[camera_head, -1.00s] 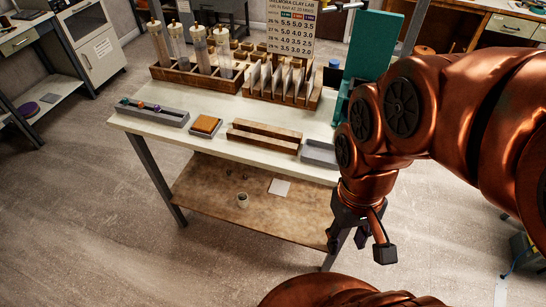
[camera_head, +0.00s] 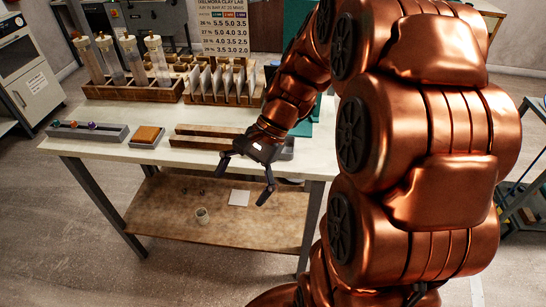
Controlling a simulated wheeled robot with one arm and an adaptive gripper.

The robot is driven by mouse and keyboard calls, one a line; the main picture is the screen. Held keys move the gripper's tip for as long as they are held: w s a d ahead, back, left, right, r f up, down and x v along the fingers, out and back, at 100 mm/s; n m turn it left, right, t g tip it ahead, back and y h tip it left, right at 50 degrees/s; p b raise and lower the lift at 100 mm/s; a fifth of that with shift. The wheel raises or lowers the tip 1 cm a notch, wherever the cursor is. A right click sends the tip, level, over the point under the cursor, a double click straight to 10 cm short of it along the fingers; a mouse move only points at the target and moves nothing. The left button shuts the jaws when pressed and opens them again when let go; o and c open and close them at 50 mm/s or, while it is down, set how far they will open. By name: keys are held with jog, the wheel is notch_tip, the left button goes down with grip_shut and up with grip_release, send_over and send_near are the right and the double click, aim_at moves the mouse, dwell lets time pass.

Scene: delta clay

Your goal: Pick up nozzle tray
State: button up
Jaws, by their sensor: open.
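The nozzle tray (camera_head: 88,134) looks to be the long grey tray near the left front edge of the white table. A few small coloured pieces sit in it, one of them purple. My gripper (camera_head: 243,185) is open and empty, with its fingers spread. In the picture it overlaps the table's front edge, well to the right of the tray. The two are clearly apart.
A small grey tray with an orange-brown block (camera_head: 147,134) and a wooden slotted block (camera_head: 203,135) lie between tray and gripper. Behind stand a wooden rack of clear tubes (camera_head: 130,90) and a card rack (camera_head: 222,97).

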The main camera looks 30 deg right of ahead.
jog(key=w+d+f+m+t+y+b, duration=0.3)
jog(key=w+d+f+m+t+b, duration=0.15)
jog(key=w+d+m, duration=0.4)
jog(key=m+t+b, duration=0.3)
jog(key=m+t, duration=0.2)
send_over(290, 150)
jog(key=s+d, duration=0.1)
jog(key=d, duration=0.1)
jog(key=shift+s+a+f, duration=0.1)
jog(key=shift+f, duration=0.5)
jog(key=shift+s+a+f, duration=0.1)
jog(key=shift+f, duration=0.45)
jog(key=shift+x, duration=1.05)
jog(key=shift+s+f+x, duration=0.1)
jog(key=shift+f+x, duration=0.05)
jog(key=shift+x, duration=1.2)
jog(key=shift+s+f+x, duration=0.15)
jog(key=shift+x, duration=1.2)
jog(key=c, duration=1)
jog(key=shift+r, duration=0.1)
